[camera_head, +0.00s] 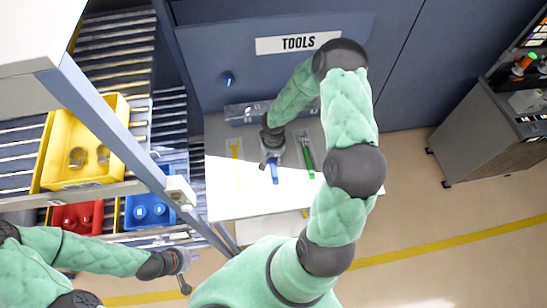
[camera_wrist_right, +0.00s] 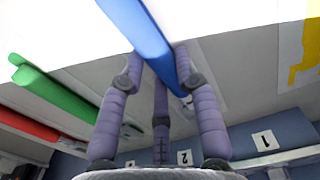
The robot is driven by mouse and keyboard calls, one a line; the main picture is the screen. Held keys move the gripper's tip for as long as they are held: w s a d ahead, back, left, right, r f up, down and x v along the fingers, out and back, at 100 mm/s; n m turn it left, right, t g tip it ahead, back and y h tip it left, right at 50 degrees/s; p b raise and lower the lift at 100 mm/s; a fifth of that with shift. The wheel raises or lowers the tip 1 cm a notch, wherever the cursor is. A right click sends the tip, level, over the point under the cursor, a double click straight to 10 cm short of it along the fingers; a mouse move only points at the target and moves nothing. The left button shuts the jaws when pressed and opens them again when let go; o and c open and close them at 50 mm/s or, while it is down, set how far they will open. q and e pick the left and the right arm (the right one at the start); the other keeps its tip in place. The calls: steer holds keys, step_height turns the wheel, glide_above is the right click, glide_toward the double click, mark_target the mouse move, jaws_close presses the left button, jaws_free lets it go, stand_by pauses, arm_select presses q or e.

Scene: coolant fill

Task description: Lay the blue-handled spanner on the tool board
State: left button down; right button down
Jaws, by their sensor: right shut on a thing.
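The blue-handled spanner (camera_head: 274,174) shows in the head view as a short blue strip just below my right gripper (camera_head: 270,152). In the right wrist view its blue handle (camera_wrist_right: 143,30) runs down between the fingers of my right gripper (camera_wrist_right: 160,75), which is shut on it. Its metal end is hidden by the gripper. The spanner is over the pale work surface (camera_head: 240,205) below the TOOLS sign; I cannot tell whether it touches the surface. My left gripper (camera_head: 183,268) is at lower left, away from the spanner; its jaws are too small to read.
A yellow spanner shape (camera_head: 235,148) lies left of my right gripper, a green-handled tool (camera_head: 306,155) right of it. A red handle (camera_wrist_right: 25,124) shows in the wrist view. Yellow (camera_head: 112,122), red (camera_head: 62,217) and blue (camera_head: 137,214) bins stand on the left rack.

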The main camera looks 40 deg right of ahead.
mark_target(273, 159)
steer(key=shift+f, duration=0.1)
steer(key=c, duration=0.9)
jaws_free()
step_height(273, 159, up, 12)
steer(key=p, duration=0.1)
